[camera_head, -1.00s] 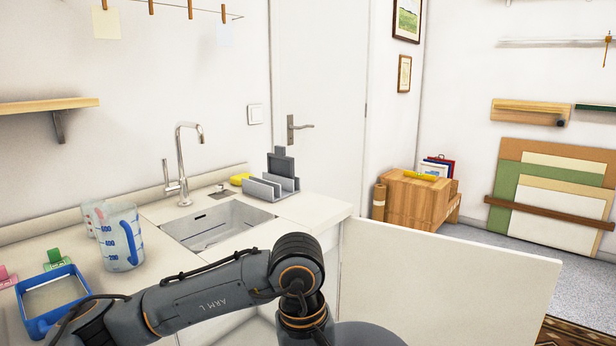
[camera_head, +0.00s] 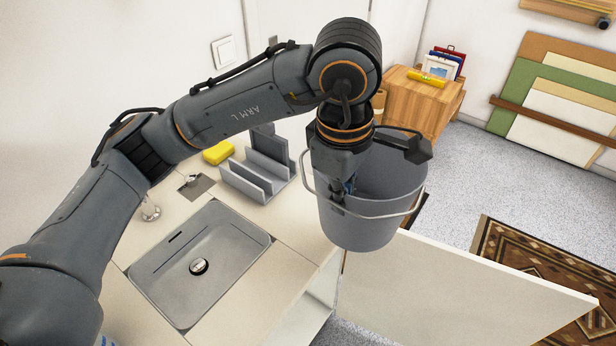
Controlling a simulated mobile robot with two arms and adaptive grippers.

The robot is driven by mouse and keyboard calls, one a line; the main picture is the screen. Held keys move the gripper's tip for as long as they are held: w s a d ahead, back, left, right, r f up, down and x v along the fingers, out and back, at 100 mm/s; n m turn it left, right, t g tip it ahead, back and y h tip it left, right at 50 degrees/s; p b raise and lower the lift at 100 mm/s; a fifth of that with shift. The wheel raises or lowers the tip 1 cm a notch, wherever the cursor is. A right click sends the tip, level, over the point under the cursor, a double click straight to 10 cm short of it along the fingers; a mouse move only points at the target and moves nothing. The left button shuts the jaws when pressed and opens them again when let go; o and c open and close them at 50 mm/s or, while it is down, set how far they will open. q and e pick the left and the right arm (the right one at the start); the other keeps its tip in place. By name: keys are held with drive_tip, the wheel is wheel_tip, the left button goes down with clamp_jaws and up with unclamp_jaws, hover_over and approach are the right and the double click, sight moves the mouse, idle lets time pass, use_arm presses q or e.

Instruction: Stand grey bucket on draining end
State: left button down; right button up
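The grey bucket (camera_head: 368,215) with a thin metal bail hangs in the air to the right of the counter's edge, over the top of an open white cabinet door. My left gripper (camera_head: 343,196) points down at the bucket's near left rim and appears shut on it; the fingertips are partly hidden. The draining end seems to be the bare counter (camera_head: 290,232) right of the sink (camera_head: 200,266), with a grey slotted rack (camera_head: 258,170) at its back. My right gripper is not in view.
The open white door (camera_head: 460,295) stands out below and right of the bucket. A yellow sponge (camera_head: 218,152) lies left of the rack. A wooden box (camera_head: 420,100) stands on the floor behind. The counter right of the sink is clear in front of the rack.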

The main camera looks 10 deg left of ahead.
use_arm(q)
drive_tip(key=shift+w+a+r, duration=0.1)
drive_tip(key=shift+w+r, duration=0.05)
drive_tip(key=shift+r, duration=0.2)
drive_tip(key=w+a+f+p, duration=0.6)
drive_tip(key=w+a+f, duration=0.2)
drive_tip(key=f, duration=0.5)
drive_tip(key=shift+w+a, duration=0.35)
drive_tip(key=shift+a, duration=0.9)
